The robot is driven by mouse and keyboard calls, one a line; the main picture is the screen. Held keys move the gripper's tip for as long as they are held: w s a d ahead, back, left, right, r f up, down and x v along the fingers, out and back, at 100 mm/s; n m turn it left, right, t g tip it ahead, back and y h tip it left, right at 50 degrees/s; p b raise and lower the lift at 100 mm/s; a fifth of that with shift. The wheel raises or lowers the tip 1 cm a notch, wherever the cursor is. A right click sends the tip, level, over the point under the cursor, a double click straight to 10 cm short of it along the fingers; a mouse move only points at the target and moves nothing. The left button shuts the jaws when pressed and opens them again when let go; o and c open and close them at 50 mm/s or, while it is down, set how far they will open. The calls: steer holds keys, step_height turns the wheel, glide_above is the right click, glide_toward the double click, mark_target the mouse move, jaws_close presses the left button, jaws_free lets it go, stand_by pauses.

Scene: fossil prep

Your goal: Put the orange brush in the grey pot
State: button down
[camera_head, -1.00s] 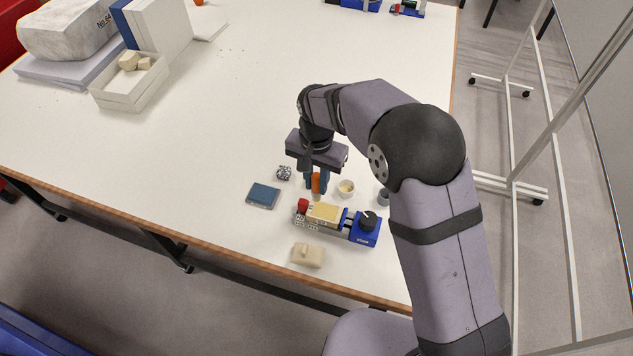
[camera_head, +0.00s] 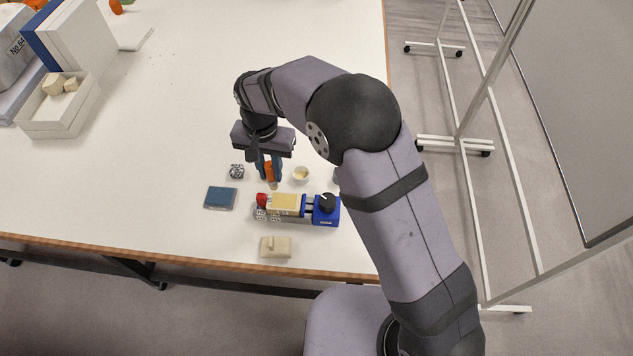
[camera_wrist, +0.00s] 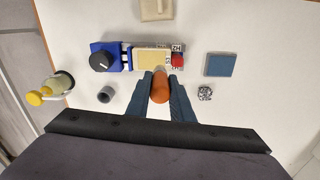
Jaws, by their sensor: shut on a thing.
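The orange brush (camera_head: 269,170) is held about upright between the blue fingers of my gripper (camera_head: 268,175), just behind the left part of the blue vice. In the wrist view its orange handle (camera_wrist: 160,88) sits between the two fingertips (camera_wrist: 160,95). Whether its lower end touches the table is unclear. In the head view a sliver of the grey pot (camera_head: 337,176) shows; my arm hides the rest.
The blue vice (camera_head: 326,211) holds a tan block. A cream cup (camera_head: 300,175) stands between brush and grey pot. A blue box (camera_head: 220,198), a patterned cube (camera_head: 237,171) and a beige block (camera_head: 275,247) lie around. A dark-rimmed pot (camera_wrist: 65,80) has yellow things in it.

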steer(key=w+d+f+m+b, duration=0.2)
steer(key=w+d+f+b, duration=0.1)
steer(key=w+d+b, duration=0.4)
steer(key=w+d+f+m+b, duration=0.2)
steer(key=w+d+f+b, duration=0.15)
steer(key=w+d, duration=0.45)
steer(key=s+r+n, duration=0.1)
steer(key=d+r+n, duration=0.1)
steer(key=s+d+r+n, duration=0.1)
steer(key=r+n, duration=0.1)
steer(key=shift+s+d+b, duration=0.15)
steer(key=shift+s+b, duration=0.15)
steer(key=shift+s, duration=0.05)
steer(key=shift+f+p, duration=1.7)
steer(key=shift+f, duration=3.35)
steer(key=shift+f, duration=0.15)
